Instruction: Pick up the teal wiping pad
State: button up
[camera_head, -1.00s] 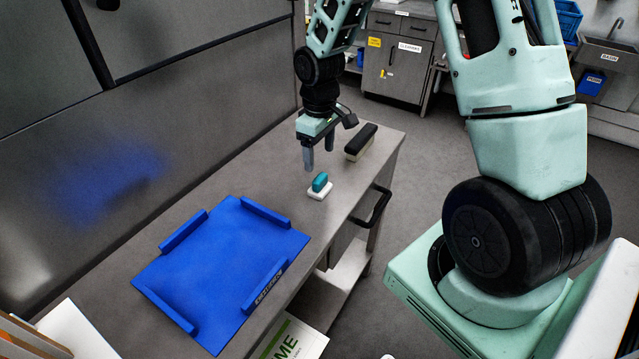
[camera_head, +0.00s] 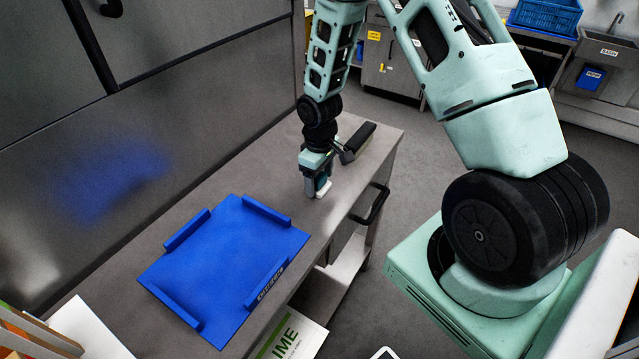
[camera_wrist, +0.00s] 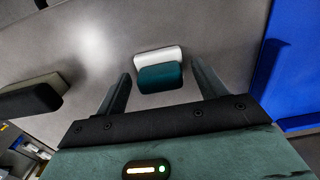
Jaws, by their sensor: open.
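The teal wiping pad has a teal grip on a white base. In the wrist view the teal grip (camera_wrist: 161,77) and the white base (camera_wrist: 158,55) show between the two fingers of my gripper (camera_wrist: 160,84). The fingers stand apart on either side of it, with a gap visible on both sides. In the head view my gripper (camera_head: 314,186) is down at the table over the pad, whose white base (camera_head: 324,190) peeks out; the rest is mostly hidden.
A black-topped brush or block (camera_head: 357,138) lies just behind my gripper, and also shows in the wrist view (camera_wrist: 32,97). A blue tray (camera_head: 222,262) with raised side rails lies at the front of the grey table (camera_head: 262,166). A black handle (camera_head: 374,204) sticks out from the table's side.

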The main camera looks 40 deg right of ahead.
aim_at(319, 176)
jog(key=c, duration=1.1)
jog(key=shift+o, duration=0.2)
jog(key=shift+r, duration=0.1)
notch_tip(319, 176, up, 10)
jog(key=shift+f+b, duration=0.1)
jog(key=shift+b, duration=1)
jog(key=shift+o, duration=0.5)
